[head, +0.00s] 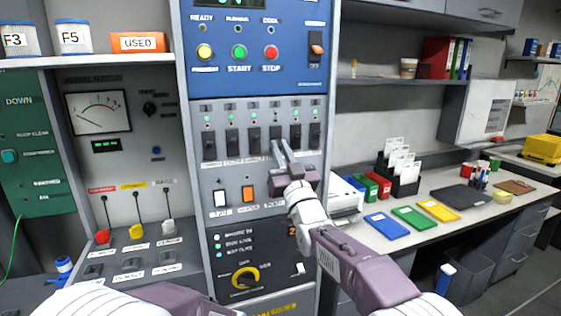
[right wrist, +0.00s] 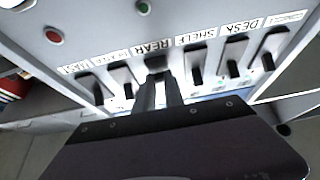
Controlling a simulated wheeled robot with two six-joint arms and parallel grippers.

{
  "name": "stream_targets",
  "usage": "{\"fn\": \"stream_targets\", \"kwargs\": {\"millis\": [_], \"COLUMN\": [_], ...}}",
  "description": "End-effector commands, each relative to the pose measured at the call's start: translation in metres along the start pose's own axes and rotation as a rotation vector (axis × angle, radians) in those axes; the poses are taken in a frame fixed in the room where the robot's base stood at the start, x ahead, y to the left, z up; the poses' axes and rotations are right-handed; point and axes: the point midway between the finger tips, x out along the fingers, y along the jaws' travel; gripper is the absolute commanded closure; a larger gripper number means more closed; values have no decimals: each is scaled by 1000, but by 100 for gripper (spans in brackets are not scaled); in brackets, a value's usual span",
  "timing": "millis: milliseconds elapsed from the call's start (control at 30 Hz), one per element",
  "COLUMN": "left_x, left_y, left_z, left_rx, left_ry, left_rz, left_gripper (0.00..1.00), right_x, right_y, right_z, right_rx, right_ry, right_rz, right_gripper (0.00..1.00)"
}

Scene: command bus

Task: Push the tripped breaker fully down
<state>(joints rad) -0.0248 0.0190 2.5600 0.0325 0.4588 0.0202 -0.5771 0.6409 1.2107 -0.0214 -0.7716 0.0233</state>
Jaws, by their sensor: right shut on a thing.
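A row of black breaker levers runs across the grey panel (head: 218,112) in the middle of the head view. My right gripper (head: 279,149) is at the fourth lever from the left (head: 275,134), its narrow fingers closed on it. In the right wrist view my right gripper (right wrist: 157,84) meets the same lever (right wrist: 155,64), labelled REAR. The fingers partly hide this lever, so its exact position is hard to tell. Neighbouring levers (right wrist: 195,72) stand on both sides. Part of my left arm shows at the bottom of the head view, but its gripper does not.
Above is a blue panel (head: 225,75) with coloured buttons. Below the breakers are a white switch (head: 221,198), an orange switch (head: 248,194) and a yellow-ringed knob (head: 245,278). A desk (head: 350,245) with folders stands to the right. Adjacent levers leave little side room.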

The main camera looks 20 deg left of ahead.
Motion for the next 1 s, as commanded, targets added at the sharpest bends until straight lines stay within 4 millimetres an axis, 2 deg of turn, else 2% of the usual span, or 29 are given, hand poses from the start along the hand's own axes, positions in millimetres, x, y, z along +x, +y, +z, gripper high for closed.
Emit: {"fn": "stream_targets", "kwargs": {"millis": [467,500,567,867,1000], "left_x": [4,4,4,4,11], "left_y": [0,0,0,0,0], "left_z": [0,0,0,0,1], "left_rx": [0,0,0,0,0], "left_ry": [0,0,0,0,0], "left_rz": [0,0,0,0,0], "left_gripper": [100,100,100,100,100], "right_x": [0,0,0,0,-11], "right_y": [0,0,0,0,0], "right_z": [1,1,1,1,4], "right_rx": [0,0,0,0,0], "right_ry": [14,14,14,14,13], "right_rz": [0,0,0,0,0], "right_gripper": [100,78,65,65,65]}}
